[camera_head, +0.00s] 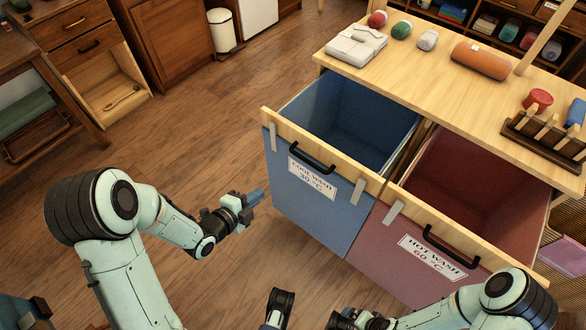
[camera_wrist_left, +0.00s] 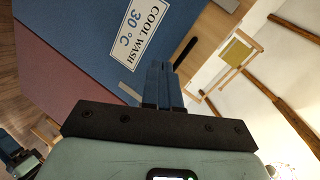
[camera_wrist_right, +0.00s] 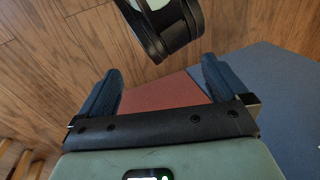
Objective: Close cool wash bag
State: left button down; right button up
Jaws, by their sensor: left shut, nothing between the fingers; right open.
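The cool wash bag (camera_head: 325,200) is a blue laundry bin pulled out from under the wooden counter, its top open. Its wooden front rail carries a black handle (camera_head: 312,158) above a "COOL WASH 30 °C" label. My left gripper (camera_head: 257,196) is shut and empty, left of the blue front and below the handle's height. In the left wrist view, its closed fingers (camera_wrist_left: 163,80) point toward the blue front, label and handle (camera_wrist_left: 183,52). My right gripper (camera_wrist_right: 160,88) is open and empty in the right wrist view, with red and blue bag surfaces beyond it.
The red hot wash bag (camera_head: 375,245) beside it is also pulled out, with its own black handle (camera_head: 444,246). The counter (camera_head: 430,85) holds folded cloth, rolls and a wooden rack (camera_head: 545,135). The wooden floor (camera_head: 200,120) left of the bags is clear.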

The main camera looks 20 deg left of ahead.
pick_arm(q)
jog(key=w+d+m+t+b, duration=0.1)
jog(key=w+d+m, duration=0.1)
jog(key=w, duration=0.5)
jog(key=w+d+m+h+b, duration=0.1)
jog(key=w+d+m, duration=0.1)
jog(key=w, duration=0.5)
jog(key=shift+d+r+t, duration=0.25)
jog(key=shift+r+t, duration=0.15)
pick_arm(e)
jog(key=shift+t+h, duration=0.3)
jog(key=shift+t, duration=0.2)
jog(key=w+f, duration=0.1)
jog(key=w+d+f, duration=0.1)
jog(key=w+f, duration=0.1)
jog(key=shift+w+d+f, duration=0.3)
jog(key=shift+w+f, duration=0.05)
pick_arm(q)
jog(key=shift+d+b, duration=0.1)
jog(key=shift+b, duration=0.2)
pick_arm(e)
jog(key=shift+f, duration=0.1)
